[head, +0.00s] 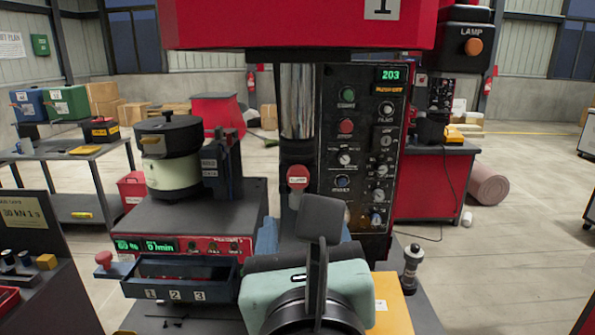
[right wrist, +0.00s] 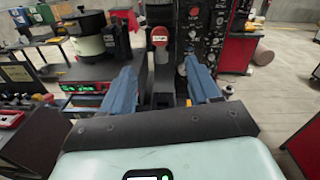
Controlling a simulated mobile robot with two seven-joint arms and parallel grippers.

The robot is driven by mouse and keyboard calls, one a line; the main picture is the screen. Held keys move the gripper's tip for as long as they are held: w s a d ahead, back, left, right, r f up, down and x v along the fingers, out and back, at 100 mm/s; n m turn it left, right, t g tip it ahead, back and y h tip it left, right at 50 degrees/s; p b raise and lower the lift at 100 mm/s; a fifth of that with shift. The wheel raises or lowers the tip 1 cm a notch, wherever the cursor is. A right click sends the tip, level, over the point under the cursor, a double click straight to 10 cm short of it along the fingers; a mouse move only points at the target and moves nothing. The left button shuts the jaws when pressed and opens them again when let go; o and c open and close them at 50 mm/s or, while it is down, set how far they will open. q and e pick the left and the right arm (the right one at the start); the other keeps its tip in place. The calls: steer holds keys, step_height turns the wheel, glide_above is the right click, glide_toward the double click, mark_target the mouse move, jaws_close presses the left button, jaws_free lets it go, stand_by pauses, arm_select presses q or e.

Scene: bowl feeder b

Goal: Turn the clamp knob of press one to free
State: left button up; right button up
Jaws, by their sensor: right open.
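Press one (head: 330,22) is the red machine with a "1" plate, a bright column and a black control panel. A round red knob (head: 298,177) with a pale label sits low on its front, left of the panel; it looks like the clamp knob, though the label is too small to read. It also shows in the right wrist view (right wrist: 160,37), just beyond the fingertips. My right gripper (right wrist: 160,75) is open and empty, its two blue-grey fingers spread below the knob and apart from it. In the head view my right wrist hides part of the lower press. My left gripper is out of view.
The black control panel (head: 355,140) with several small knobs stands close on the right. A bowl feeder (head: 170,155) on a dark base is at the left, with a numbered tray (head: 180,278) in front. A second red machine (head: 430,185) stands behind right.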

mark_target(298, 179)
steer(key=w+p, duration=0.1)
steer(key=w, duration=0.5)
steer(key=w+p, duration=0.1)
steer(key=w, duration=0.5)
steer(key=shift+w+a, duration=0.2)
steer(key=shift+w, duration=0.2)
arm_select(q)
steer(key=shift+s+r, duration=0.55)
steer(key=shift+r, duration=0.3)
arm_select(e)
steer(key=c, duration=1)
